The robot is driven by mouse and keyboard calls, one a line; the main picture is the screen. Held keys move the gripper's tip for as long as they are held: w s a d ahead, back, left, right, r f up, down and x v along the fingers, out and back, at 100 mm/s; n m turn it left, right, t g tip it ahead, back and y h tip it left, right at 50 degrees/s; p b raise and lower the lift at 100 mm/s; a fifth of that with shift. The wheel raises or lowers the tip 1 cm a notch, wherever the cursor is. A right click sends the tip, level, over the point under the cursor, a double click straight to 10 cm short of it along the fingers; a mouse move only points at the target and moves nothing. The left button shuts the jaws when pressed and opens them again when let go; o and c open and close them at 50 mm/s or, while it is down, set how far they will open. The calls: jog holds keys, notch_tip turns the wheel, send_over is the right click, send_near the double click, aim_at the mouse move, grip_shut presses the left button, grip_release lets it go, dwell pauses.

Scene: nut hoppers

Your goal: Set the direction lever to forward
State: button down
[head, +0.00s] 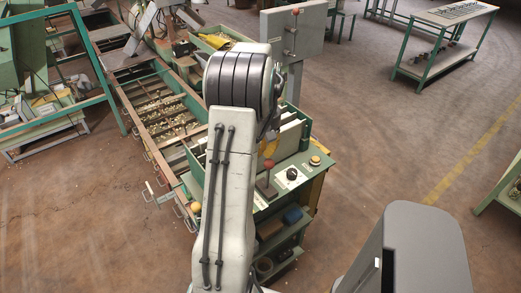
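A lever with a red ball knob (268,164) stands on the green control panel (298,190), just right of my arm. Its base is a dark plate, and it looks about upright. A second lever with a red ball (295,12) is on the front of a grey cabinet at the back. No readable marking tells which lever sets direction, or which way is forward. My arm rises through the middle of the view.
A black knob (291,174) and a yellow button (314,160) share the panel with the near lever. A long tray of nuts (163,108) runs at the left. Shelves with bins lie below the panel. A grey housing (425,245) is at lower right.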

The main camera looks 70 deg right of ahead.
aim_at(272, 162)
jog(key=s+a, duration=0.1)
jog(key=s+a+b, duration=0.1)
jog(key=s, duration=0.1)
jog(key=shift+s+a, duration=0.1)
jog(key=shift+a, duration=0.05)
jog(key=shift+s+a+f+b, duration=0.2)
jog(key=shift+s+a, duration=0.3)
jog(key=shift+s, duration=0.15)
jog(key=shift+s+a+f+b, duration=0.2)
jog(key=shift+s+a, duration=0.25)
jog(key=shift+s, duration=0.2)
jog(key=shift+r, duration=0.15)
